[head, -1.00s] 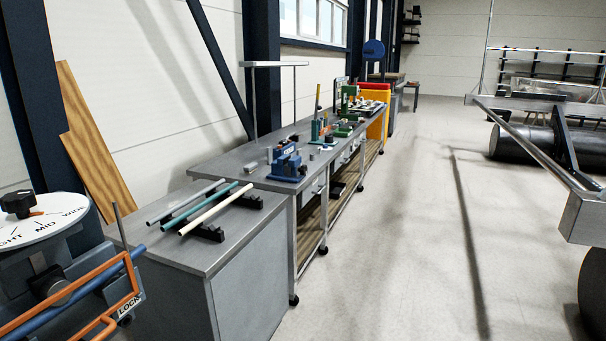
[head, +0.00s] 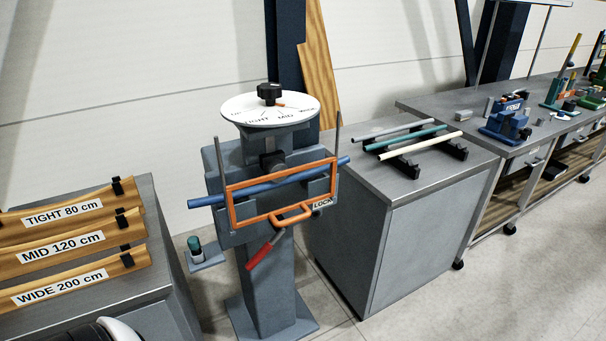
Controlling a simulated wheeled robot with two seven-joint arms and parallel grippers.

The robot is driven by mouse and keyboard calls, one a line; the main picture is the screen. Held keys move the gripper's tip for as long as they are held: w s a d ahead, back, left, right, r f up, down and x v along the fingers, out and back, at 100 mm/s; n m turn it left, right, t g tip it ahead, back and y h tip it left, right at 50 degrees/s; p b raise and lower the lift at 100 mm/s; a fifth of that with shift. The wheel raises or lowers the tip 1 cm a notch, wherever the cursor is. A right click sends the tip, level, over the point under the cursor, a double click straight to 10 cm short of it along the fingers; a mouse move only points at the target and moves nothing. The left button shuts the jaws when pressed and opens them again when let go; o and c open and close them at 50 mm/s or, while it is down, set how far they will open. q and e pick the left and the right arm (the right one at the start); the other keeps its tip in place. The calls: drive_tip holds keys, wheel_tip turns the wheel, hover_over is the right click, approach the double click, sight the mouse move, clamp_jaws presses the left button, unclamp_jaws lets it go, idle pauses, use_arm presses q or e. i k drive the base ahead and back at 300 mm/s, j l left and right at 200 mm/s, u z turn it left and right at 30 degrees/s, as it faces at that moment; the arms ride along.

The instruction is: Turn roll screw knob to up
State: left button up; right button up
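A small orange pointer at the knob points right, toward the WIDE side. The dial tops a grey pedestal machine (head: 264,270) with an orange frame (head: 233,210), a blue bar (head: 206,202) through it, a LOCK label and a red-handled lever (head: 259,257).
Left of the machine, a grey cabinet (head: 155,272) carries wooden templates labelled TIGHT 80 cm, MID 120 cm and WIDE 200 cm. Right of it, a grey cabinet (head: 357,250) holds three rods on black rests. Open floor (head: 480,310) lies at the front right.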

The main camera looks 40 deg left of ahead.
sight(270, 92)
drive_tip(key=u, duration=1.4)
